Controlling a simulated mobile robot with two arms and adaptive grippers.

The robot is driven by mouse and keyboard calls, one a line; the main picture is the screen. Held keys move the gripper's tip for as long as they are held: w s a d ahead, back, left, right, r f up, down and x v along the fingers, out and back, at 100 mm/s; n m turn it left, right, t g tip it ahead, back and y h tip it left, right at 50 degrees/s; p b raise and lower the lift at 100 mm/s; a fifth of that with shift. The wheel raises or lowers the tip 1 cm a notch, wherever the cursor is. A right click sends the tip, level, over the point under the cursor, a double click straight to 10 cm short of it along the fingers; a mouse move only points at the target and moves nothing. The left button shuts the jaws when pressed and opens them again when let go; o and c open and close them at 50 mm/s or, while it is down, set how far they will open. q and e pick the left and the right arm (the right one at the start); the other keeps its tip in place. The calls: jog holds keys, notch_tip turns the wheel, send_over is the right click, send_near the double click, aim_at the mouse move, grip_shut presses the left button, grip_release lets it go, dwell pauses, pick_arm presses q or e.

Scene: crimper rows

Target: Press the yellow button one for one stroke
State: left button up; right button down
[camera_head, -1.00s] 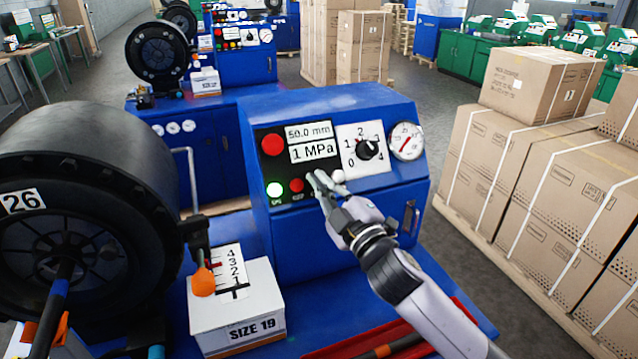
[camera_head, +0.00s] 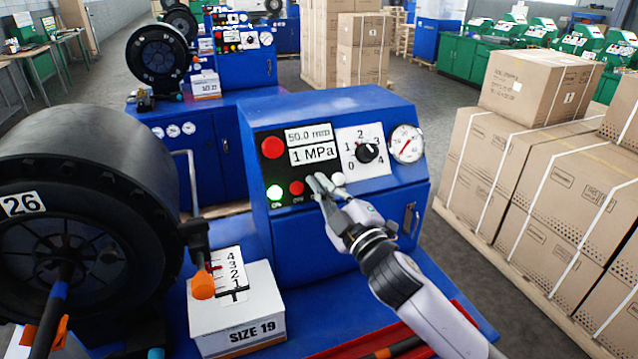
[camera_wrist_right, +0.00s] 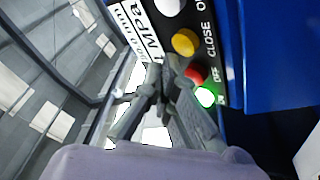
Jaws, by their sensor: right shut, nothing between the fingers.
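The yellow button (camera_wrist_right: 184,42) shows in the right wrist view, between a white button (camera_wrist_right: 170,6) and a red button (camera_wrist_right: 196,73), beside the word CLOSE. In the head view my gripper hides it. My right gripper (camera_head: 317,183) is shut and empty, with its fingertips at the button row of the blue machine's panel. In the wrist view its fingertips (camera_wrist_right: 166,72) appear close to the yellow and red buttons; I cannot tell whether they touch anything. A lit green button (camera_head: 274,191) is at the row's left end. My left gripper is not in view.
The panel's display (camera_head: 312,143) reads 50.0 mm and 1 MPa. A dial knob (camera_head: 366,153) and a gauge (camera_head: 406,144) are above the buttons. A white SIZE 19 box (camera_head: 237,318) stands left of my arm. Strapped cartons (camera_head: 545,190) stand to the right.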

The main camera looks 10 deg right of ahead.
jog(key=shift+w+f, duration=0.1)
jog(key=shift+w, duration=0.05)
jog(key=shift+w+a+f, duration=0.1)
jog(key=shift+w+f, duration=0.05)
jog(key=shift+w, duration=0.1)
jog(key=shift+w+f, duration=0.25)
jog(key=shift+w, duration=0.1)
dwell(1.1)
jog(key=shift+s+r, duration=0.1)
jog(key=shift+s+r+p, duration=0.35)
jog(key=shift+s+r, duration=0.05)
jog(key=shift+s, duration=0.25)
